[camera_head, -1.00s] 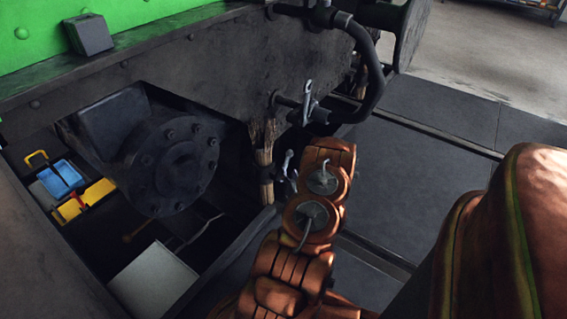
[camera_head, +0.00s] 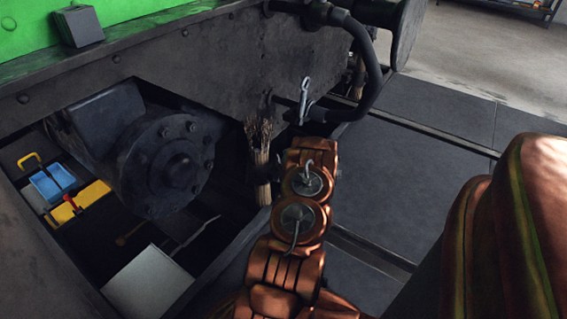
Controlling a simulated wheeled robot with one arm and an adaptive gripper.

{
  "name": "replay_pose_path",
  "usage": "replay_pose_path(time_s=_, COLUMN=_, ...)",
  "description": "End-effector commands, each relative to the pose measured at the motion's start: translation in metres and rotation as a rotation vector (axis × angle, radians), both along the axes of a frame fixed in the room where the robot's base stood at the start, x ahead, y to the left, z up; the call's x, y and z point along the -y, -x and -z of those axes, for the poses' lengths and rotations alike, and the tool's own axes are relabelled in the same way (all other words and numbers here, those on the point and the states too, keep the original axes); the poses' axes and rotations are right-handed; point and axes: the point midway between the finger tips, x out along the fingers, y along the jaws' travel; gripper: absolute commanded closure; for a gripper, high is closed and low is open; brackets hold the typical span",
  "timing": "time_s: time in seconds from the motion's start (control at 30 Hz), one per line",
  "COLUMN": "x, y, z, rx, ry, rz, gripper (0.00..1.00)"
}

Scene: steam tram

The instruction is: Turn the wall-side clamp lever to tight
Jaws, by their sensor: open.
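A pale grey lever (camera_head: 304,95) stands upright beside the dark curved pipe on the machine's side; I cannot tell whether it is the wall-side one or whether it is tight. My orange arm reaches up from the bottom middle and ends just below this lever in the picture. My gripper does not show; the arm's end joints cover that spot. A bundle of bristles (camera_head: 259,150) stands upright just left of the arm's end, with a dark fitting around it.
A dark round flanged housing (camera_head: 165,165) juts out at left. A curved pipe (camera_head: 368,85) hangs near the lever. Dark floor plates (camera_head: 415,165) at right are clear.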

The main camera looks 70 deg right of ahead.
Motion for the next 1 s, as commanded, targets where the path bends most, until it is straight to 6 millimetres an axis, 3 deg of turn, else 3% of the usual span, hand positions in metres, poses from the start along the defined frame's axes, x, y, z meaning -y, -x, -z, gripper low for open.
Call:
replay_pose_path(time_s=0.17, x=-0.0002, y=0.0001, z=-0.0001, rx=0.0, ry=0.0, rz=0.0, gripper=0.55)
replay_pose_path(time_s=0.6, x=-0.0004, y=0.0001, z=-0.0001, rx=-0.001, ry=-0.001, rz=-0.001, gripper=1.0)
replay_pose_path(time_s=1.0, x=-0.0006, y=-0.0002, z=-0.0001, rx=0.0, ry=0.0, rz=-0.001, gripper=1.0)
